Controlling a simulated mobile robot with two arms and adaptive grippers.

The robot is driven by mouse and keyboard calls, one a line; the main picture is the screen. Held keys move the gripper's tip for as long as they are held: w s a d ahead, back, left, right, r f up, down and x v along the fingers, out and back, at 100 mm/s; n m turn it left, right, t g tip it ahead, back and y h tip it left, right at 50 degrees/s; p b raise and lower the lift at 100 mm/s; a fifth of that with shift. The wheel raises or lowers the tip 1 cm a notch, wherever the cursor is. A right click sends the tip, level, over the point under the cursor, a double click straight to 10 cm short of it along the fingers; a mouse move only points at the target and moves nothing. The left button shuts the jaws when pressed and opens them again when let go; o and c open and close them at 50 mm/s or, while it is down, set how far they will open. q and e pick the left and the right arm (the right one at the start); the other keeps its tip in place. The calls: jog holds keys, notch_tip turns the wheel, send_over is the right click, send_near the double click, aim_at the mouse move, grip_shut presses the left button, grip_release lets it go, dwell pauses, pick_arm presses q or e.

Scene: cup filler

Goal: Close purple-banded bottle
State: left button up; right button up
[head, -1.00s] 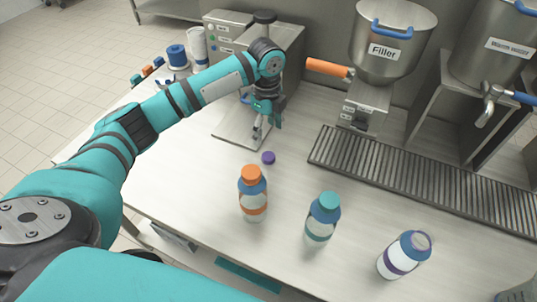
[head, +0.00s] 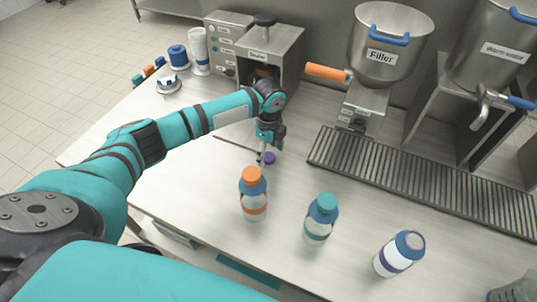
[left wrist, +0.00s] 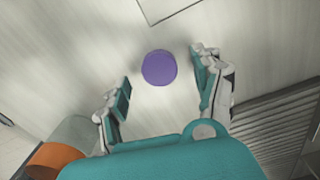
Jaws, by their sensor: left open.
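The purple-banded bottle (head: 392,263) stands upright at the front right of the table. Its top shows a pale round mouth with no coloured cap on it. A small purple cap (head: 270,158) lies on the table behind the orange-capped bottle. My left gripper (head: 264,158) points down right beside this cap, partly in front of it. In the left wrist view, the purple cap (left wrist: 159,68) appears between the two spread fingers of my left gripper (left wrist: 163,80), which are apart from it. My left gripper is open and empty. My right gripper does not show.
An orange-capped bottle (head: 254,198) stands close in front of the left gripper. A teal-capped bottle (head: 319,222) stands between it and the purple-banded one. A slatted drain grate (head: 420,180) and the filler (head: 390,45) are behind. Spare caps (head: 148,72) are at the back left.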

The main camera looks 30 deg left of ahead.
aim_at(269, 156)
pick_arm(q)
jog(key=shift+f, duration=0.75)
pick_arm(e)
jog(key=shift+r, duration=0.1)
pick_arm(q)
jog(key=c, duration=0.8)
notch_tip(269, 156, up, 10)
jog(key=shift+r+b, duration=0.1)
jog(key=shift+b, duration=0.8)
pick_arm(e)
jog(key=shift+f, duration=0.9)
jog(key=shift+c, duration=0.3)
